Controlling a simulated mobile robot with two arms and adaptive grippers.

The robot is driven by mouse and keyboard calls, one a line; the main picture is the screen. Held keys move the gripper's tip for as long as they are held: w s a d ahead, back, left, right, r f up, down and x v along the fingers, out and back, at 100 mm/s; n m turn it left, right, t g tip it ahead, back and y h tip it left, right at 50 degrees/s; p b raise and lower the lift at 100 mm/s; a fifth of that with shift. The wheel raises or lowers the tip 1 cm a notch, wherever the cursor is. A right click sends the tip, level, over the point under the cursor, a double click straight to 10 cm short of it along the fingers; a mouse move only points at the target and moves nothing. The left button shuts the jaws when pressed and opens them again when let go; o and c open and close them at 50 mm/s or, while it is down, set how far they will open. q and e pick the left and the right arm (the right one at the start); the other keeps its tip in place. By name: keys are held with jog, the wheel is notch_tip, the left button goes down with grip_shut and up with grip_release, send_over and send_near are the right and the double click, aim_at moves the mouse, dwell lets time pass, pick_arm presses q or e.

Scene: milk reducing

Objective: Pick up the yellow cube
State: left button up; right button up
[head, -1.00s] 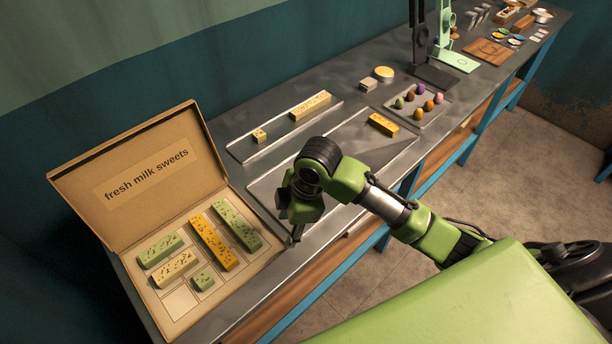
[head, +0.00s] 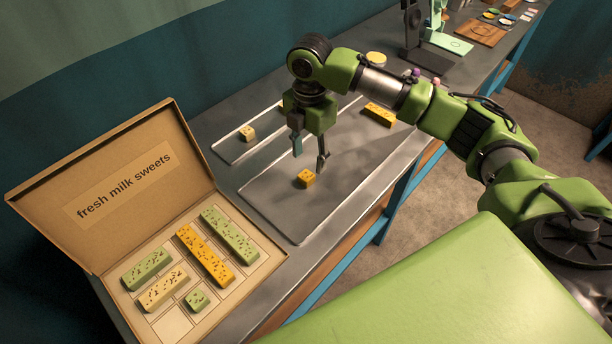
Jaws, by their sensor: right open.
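A small yellow cube (head: 306,178) with dark specks lies on the near part of the large grey tray (head: 270,205). My right gripper (head: 310,160) is above the tray, fingers pointing down and spread apart. It is empty, and its fingertips appear just above and behind the cube, not closed around it. A longer yellow bar (head: 379,115) lies farther back on the same tray. My left gripper is not in view.
An open box (head: 111,256) labelled "fresh milk sweets" holds green, cream and yellow sweets at left. A cream cube (head: 247,132) sits on a narrower tray behind. Stands (head: 428,57) rise at the back, near a yellow round item (head: 376,58).

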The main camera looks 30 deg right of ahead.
aim_at(306, 175)
notch_tip(306, 175, down, 3)
jog(key=shift+r, duration=0.1)
jog(key=f, duration=0.1)
jog(key=f+p, duration=0.2)
jog(key=f, duration=0.1)
jog(key=shift+w+a+f, duration=0.1)
jog(key=shift+w+a, duration=0.1)
jog(key=shift+w, duration=0.05)
jog(key=shift+f, duration=0.5)
jog(key=c, duration=1.1)
